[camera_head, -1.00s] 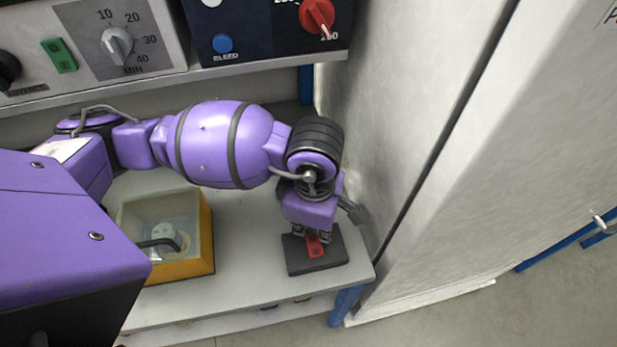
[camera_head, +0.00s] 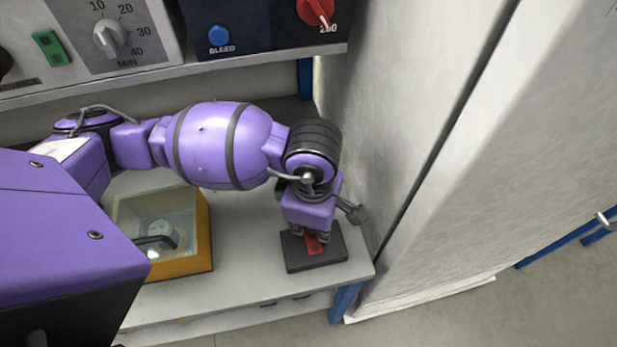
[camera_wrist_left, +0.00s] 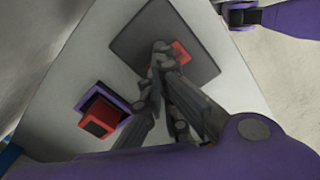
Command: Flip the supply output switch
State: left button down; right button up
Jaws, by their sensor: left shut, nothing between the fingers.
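The switch is a red rocker (camera_head: 314,245) on a flat dark base plate (camera_head: 325,260), near the front right corner of the bench. My left gripper (camera_head: 310,236) points down right over the red rocker, its fingers shut with nothing between them. In the left wrist view the shut fingertips (camera_wrist_left: 162,50) overlap the edge of the red rocker (camera_wrist_left: 182,51) on its dark plate (camera_wrist_left: 140,35). I cannot tell whether they touch it. The fingers hide part of the rocker, so its position is unclear. My right gripper is not in view.
An orange-sided box (camera_head: 203,235) with a clear top stands left on the bench (camera_head: 240,280). A panel with knobs (camera_head: 108,38) is above. A pale cabinet wall (camera_head: 440,210) rises close on the right. A red block in a purple frame (camera_wrist_left: 100,115) shows in the left wrist view.

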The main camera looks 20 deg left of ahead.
aim_at(312, 235)
pick_arm(q)
jog(key=shift+f, duration=0.4)
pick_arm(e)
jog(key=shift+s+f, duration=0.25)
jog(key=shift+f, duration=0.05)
pick_arm(q)
jog(key=shift+r, duration=0.1)
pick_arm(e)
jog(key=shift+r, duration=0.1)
pick_arm(q)
jog(key=shift+w+r+p, duration=0.1)
jog(key=shift+r+p, duration=1.5)
jog(key=shift+r, duration=1.9)
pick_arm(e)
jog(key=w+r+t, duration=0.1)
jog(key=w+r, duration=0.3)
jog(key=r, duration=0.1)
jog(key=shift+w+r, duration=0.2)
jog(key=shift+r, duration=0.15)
pick_arm(q)
jog(key=shift+f, duration=0.15)
